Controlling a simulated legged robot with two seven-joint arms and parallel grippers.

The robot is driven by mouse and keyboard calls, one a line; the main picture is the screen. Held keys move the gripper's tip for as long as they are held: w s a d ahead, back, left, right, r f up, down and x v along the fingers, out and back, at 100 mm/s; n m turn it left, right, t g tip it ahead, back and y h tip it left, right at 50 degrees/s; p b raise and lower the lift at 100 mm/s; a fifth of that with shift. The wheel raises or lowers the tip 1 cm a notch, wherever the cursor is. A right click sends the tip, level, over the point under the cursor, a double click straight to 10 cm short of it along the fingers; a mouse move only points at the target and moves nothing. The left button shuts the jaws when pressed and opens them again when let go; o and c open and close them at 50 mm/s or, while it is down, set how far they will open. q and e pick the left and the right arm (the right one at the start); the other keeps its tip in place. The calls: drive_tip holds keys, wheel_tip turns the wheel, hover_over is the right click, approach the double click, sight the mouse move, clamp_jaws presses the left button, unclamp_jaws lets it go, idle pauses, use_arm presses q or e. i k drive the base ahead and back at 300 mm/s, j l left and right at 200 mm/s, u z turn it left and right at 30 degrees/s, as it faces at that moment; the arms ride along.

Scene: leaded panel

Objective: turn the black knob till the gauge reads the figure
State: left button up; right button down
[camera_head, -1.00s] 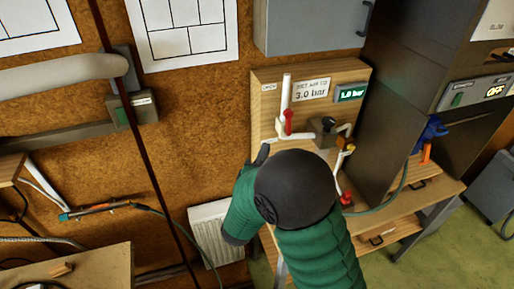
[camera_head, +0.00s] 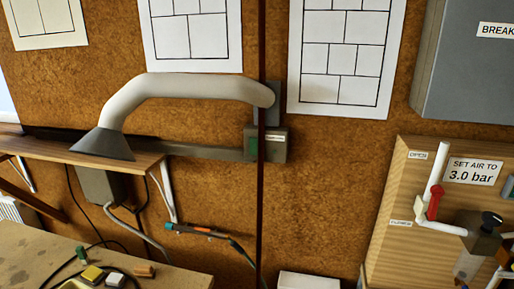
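The black knob (camera_head: 491,218) sits on top of a dark regulator block (camera_head: 480,238) on the wooden board at the right edge. A sign (camera_head: 473,170) above it reads "SET AIR TO 3.0 bar". Only a dark sliver of the gauge (camera_head: 508,187) shows at the right border, so its reading cannot be seen now. A red valve handle (camera_head: 433,202) stands upright on the white pipe, left of the knob. Neither of my grippers can be made out in this view, and nothing is seen touching the knob.
The wooden board (camera_head: 395,255) fills the lower right, with a grey cabinet (camera_head: 465,60) above. A pale fume hood arm (camera_head: 190,90) crosses the cork wall at left. A bench (camera_head: 40,250) with small blocks stands lower left. A dark vertical pole (camera_head: 262,190) crosses the middle.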

sight(490, 220)
drive_tip(key=z, duration=1.25)
